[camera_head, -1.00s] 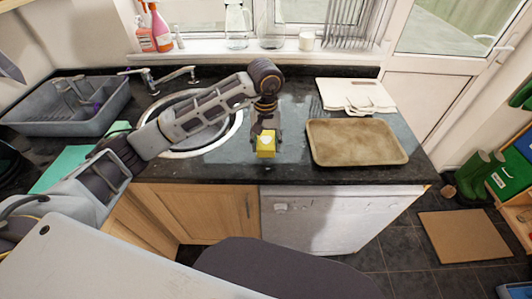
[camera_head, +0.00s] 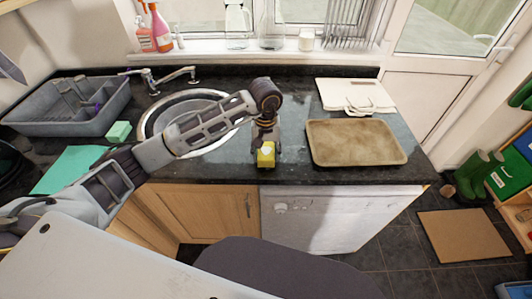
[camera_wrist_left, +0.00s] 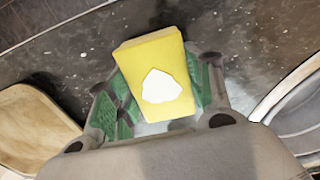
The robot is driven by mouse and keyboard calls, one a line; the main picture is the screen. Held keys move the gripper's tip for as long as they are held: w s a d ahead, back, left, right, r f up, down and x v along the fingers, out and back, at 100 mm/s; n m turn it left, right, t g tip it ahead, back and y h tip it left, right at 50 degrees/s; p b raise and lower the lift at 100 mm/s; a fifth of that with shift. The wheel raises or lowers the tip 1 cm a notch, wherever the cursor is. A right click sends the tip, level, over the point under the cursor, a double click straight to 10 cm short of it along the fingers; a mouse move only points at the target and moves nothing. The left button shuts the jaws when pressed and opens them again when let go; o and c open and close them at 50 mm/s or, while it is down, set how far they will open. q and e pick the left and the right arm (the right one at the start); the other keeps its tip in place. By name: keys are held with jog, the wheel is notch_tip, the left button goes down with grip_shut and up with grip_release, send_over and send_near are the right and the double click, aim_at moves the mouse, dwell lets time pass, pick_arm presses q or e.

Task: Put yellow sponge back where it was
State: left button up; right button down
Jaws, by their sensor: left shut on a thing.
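The yellow sponge (camera_head: 266,155) has a white patch on its face and is at the front of the dark counter, between the sink and the tray. My left gripper (camera_head: 265,143) comes down over it from above. In the left wrist view the sponge (camera_wrist_left: 157,75) sits between the two green-padded fingers (camera_wrist_left: 158,95), which are shut on it. I cannot tell whether the sponge touches the counter. My right gripper is not in view.
A brown tray (camera_head: 355,142) lies right of the sponge, with a white cutting board (camera_head: 352,94) behind it. The round sink (camera_head: 155,117) is to the left. A green sponge (camera_head: 118,131), a teal cloth (camera_head: 68,168) and a grey dish rack (camera_head: 70,118) are further left.

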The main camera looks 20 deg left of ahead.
pick_arm(q)
jog(key=shift+f, duration=0.45)
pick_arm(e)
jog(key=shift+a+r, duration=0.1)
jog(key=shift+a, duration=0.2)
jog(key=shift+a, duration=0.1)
pick_arm(q)
jog(key=shift+f, duration=0.2)
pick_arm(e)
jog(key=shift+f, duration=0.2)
pick_arm(q)
jog(key=o, duration=0.9)
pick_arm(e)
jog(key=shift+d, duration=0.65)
pick_arm(q)
jog(key=shift+r, duration=0.15)
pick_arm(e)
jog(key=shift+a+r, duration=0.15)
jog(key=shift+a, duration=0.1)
